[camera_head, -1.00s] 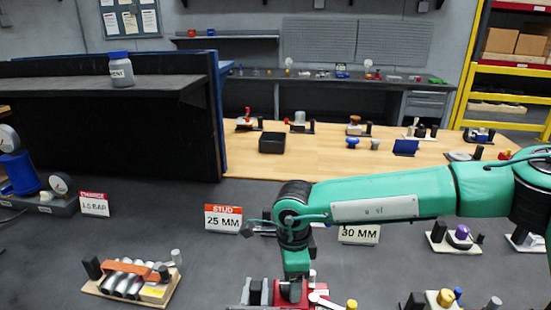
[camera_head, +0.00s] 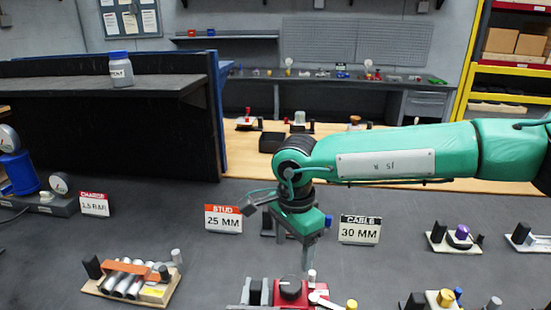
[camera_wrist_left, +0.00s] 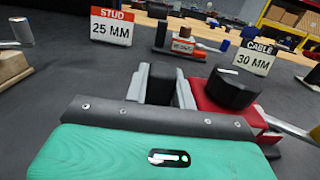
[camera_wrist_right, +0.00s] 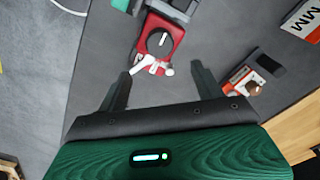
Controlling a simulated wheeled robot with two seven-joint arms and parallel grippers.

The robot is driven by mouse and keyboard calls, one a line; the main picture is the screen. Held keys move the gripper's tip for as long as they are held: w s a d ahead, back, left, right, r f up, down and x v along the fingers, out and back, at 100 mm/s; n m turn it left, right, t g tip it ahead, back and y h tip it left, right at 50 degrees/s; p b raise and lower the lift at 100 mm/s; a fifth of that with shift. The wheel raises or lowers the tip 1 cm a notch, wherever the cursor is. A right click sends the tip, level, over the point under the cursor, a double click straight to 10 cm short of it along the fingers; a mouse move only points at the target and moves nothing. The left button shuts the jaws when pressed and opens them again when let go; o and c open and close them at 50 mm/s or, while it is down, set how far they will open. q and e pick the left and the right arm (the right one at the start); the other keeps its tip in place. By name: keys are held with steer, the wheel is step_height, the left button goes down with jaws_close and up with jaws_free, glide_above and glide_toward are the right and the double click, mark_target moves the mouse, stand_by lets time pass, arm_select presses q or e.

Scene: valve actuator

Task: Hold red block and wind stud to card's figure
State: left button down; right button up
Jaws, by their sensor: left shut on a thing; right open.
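The red block (camera_head: 278,298) sits at the bottom middle of the head view, with a black round knob (camera_head: 291,287) on top. A white lever-like part (camera_head: 318,298) and a pale post (camera_head: 311,277) are beside the knob; I cannot tell which part is the stud. The STUD card (camera_head: 223,218) reads 25 MM. My left gripper (camera_wrist_left: 160,88) is shut on a dark upright piece (camera_wrist_left: 161,80) beside the red block, which also shows in the left wrist view (camera_wrist_left: 209,106).
A CABLE card (camera_head: 359,229) reads 30 MM. A small red-labelled device (camera_wrist_right: 246,80) stands behind the red block. A wooden fixture with grey tubes (camera_head: 128,280) lies left. A black-and-blue shelf stands back left.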

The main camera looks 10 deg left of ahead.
arm_select(q)
steer(key=shift+f, duration=0.3)
arm_select(e)
steer(key=a+r+m+g+y, duration=0.2)
steer(key=a+r+y, duration=0.4)
steer(key=r, duration=0.5)
steer(key=w+d+r+m+g+y, duration=0.1)
steer(key=w+r+y, duration=0.3)
steer(key=r, duration=0.6)
steer(key=shift+d+r+m+g+y, duration=0.15)
steer(key=shift+d+m+g+y, duration=0.3)
steer(key=shift+y, duration=0.35)
steer(key=shift+w, duration=0.1)
arm_select(q)
steer(key=c, duration=1.5)
jaws_free()
steer(key=o, duration=0.4)
steer(key=shift+w+r, duration=0.1)
arm_select(e)
steer(key=shift+w, duration=0.2)
